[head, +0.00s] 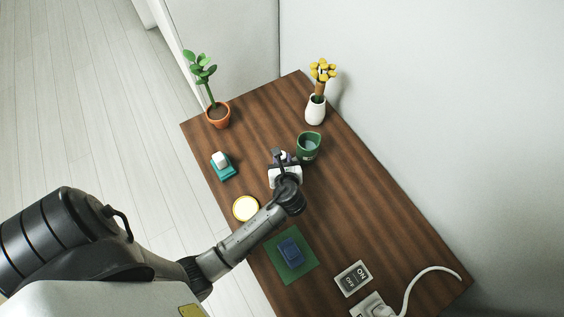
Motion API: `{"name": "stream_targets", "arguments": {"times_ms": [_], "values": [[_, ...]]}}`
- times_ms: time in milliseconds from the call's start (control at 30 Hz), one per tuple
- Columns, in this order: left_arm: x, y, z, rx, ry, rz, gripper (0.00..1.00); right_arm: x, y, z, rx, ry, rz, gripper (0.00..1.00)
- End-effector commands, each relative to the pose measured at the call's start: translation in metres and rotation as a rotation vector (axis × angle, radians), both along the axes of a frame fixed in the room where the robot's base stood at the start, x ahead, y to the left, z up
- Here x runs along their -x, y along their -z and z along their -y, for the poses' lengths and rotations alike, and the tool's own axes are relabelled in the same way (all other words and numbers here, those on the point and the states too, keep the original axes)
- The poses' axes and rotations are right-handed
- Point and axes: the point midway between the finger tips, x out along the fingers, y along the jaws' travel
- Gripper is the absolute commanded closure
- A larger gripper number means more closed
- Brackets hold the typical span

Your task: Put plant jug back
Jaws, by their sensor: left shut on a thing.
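A green jug (309,147) stands upright, as far as I can tell, over the brown wooden table near its right edge, beyond the middle. Its open top faces me and looks grey-blue inside. My left gripper (287,159) is at the jug's left side, shut on it, most likely at the handle. The fingers and my wrist hide the grip itself. I cannot tell whether the jug's base touches the table. My right gripper is not in view.
A potted green plant (218,117) and a white vase with yellow flowers (316,110) stand at the far end. A teal block with a white top (222,166), a yellow-rimmed disc (245,208), a blue item on a green mat (276,271) and a switch plate (353,279) lie nearer.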

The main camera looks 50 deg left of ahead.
Motion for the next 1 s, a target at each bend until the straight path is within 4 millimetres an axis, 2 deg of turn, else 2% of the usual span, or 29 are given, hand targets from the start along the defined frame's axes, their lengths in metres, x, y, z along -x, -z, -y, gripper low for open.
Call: {"name": "stream_targets", "arguments": {"times_ms": [400, 433, 600, 700, 1000], "values": [[-0.0006, 0.0010, 0.0001, -0.001, 0.001, 0.001, 1.00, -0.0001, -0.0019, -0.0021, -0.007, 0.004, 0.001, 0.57], [-0.0001, 0.0026, 0.0002, 0.000, 0.000, -0.001, 0.68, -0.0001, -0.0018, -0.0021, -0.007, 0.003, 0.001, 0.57], [-0.0001, 0.0026, 0.0002, 0.001, 0.000, -0.001, 0.52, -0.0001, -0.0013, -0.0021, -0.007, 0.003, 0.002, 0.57], [-0.0001, 0.0026, 0.0002, 0.001, 0.000, -0.001, 0.44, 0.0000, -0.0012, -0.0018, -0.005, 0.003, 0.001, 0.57], [-0.0002, 0.0005, 0.0002, 0.001, 0.000, 0.002, 0.44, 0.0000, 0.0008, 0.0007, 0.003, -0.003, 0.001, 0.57]]}}
